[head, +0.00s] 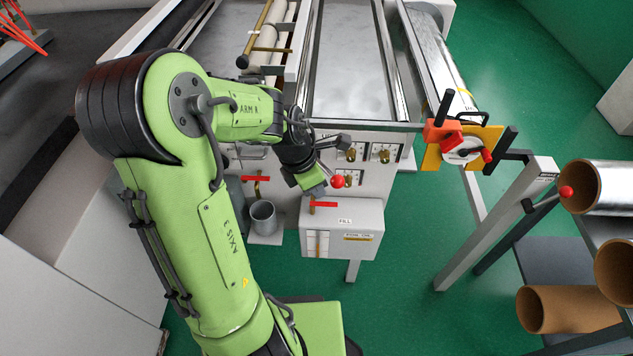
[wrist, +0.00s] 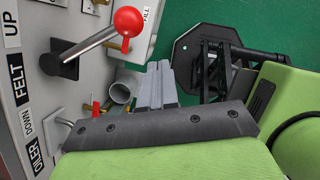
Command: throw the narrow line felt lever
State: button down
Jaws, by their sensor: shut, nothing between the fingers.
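The felt lever (wrist: 90,46) is a metal rod with a red ball knob (wrist: 128,20), on a grey panel beside a label reading FELT (wrist: 18,82). UP and DOWN labels sit on either side of that label. The rod sticks out from a dark pivot. In the head view a red ball (head: 338,182) shows just right of my gripper (head: 314,187). In the wrist view my gripper's fingers (wrist: 156,72) are shut and empty, below the knob and apart from it. The head view hides most of the fingers.
A FILL box (head: 342,238) with a red handle stands below the panel. A metal cup (head: 263,218) is left of it. A second lever (wrist: 62,122) is near the OILER label (wrist: 35,155). Cardboard-cored rolls (head: 560,310) are at right.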

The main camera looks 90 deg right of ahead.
jog(key=p+v, duration=0.2)
jog(key=v, duration=0.8)
jog(key=shift+a+p, duration=0.4)
